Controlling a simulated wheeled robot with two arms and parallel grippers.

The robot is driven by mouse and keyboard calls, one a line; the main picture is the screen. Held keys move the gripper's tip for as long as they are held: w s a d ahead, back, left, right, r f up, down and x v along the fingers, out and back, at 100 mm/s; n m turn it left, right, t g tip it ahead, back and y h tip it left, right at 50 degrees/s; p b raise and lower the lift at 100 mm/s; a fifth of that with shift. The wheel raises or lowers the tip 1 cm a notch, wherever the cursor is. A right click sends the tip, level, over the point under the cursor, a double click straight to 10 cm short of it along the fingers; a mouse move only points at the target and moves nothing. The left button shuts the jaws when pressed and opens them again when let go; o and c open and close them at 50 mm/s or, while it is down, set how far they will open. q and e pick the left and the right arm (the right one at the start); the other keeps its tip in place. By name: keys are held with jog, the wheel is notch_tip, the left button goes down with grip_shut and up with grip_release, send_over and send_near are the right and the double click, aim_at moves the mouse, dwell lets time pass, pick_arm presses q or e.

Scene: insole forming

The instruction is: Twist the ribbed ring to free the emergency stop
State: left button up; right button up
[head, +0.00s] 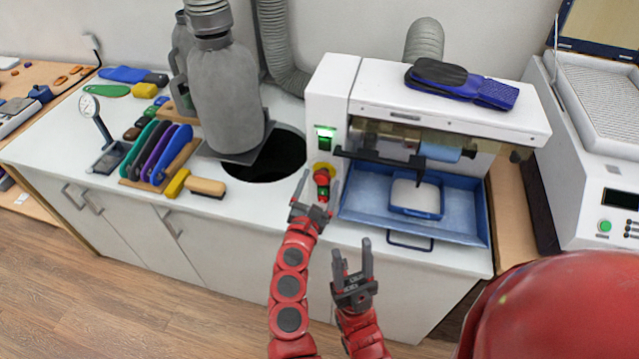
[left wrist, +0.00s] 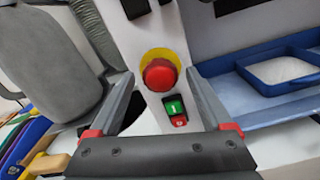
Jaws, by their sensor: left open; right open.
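The emergency stop is a red knob (head: 322,177) on a yellow plate, on the front of the white grinding machine (head: 328,100). In the left wrist view the red knob (left wrist: 160,75) sits between and beyond my open fingers, apart from them. Ribs on its ring are too small to make out. My left gripper (head: 319,191) is open and empty, just in front of the knob; its fingers (left wrist: 158,105) show in the left wrist view. My right gripper (head: 354,264) is open and empty, lower and to the right, in front of the counter.
Green and red buttons (left wrist: 175,111) sit just below the knob. A blue tray (head: 465,215) holding a smaller blue-rimmed container stands at the right. A grey duct with a black opening (head: 272,160) and a brush (head: 206,187) are at the left.

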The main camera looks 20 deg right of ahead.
pick_arm(q)
jog(key=v, duration=0.9)
jog(key=shift+p, duration=0.3)
dwell(0.3)
